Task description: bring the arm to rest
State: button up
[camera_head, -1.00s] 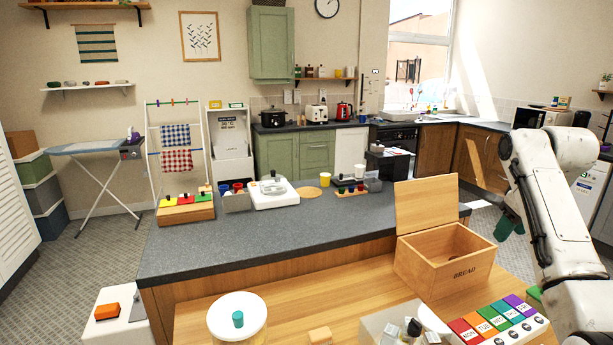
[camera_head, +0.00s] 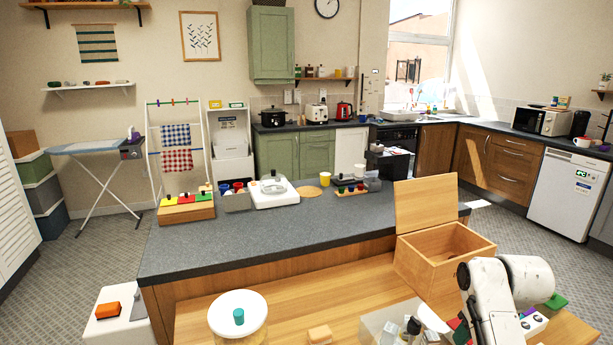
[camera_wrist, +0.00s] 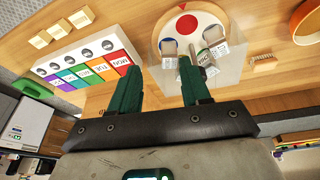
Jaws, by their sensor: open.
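My arm (camera_head: 493,300) stands in the lower right of the head view, folded low over the front wooden counter. Beyond the fingertips is a clear box (camera_wrist: 215,38) with small bottles. The coloured day organizer (camera_wrist: 92,65) lies to the left of the fingers. In the head view my arm hides most of that organizer (camera_head: 535,322).
A wooden bread bin (camera_head: 440,262) with its lid raised stands just left of my arm. A grey worktop (camera_head: 265,235) with several items lies behind.

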jog(key=s+a+f+m+g, duration=0.1)
jog(key=s+a+f, duration=0.2)
jog(key=s+f, duration=0.6)
jog(key=s+a+f+m, duration=0.1)
jog(key=s+a+f, duration=0.35)
jog(key=s, duration=0.85)
jog(key=s+g, duration=0.1)
jog(key=s, duration=1.7)
jog(key=shift+s+f+m, duration=0.4)
jog(key=shift+f, duration=0.05)
jog(key=shift+c, duration=0.4)
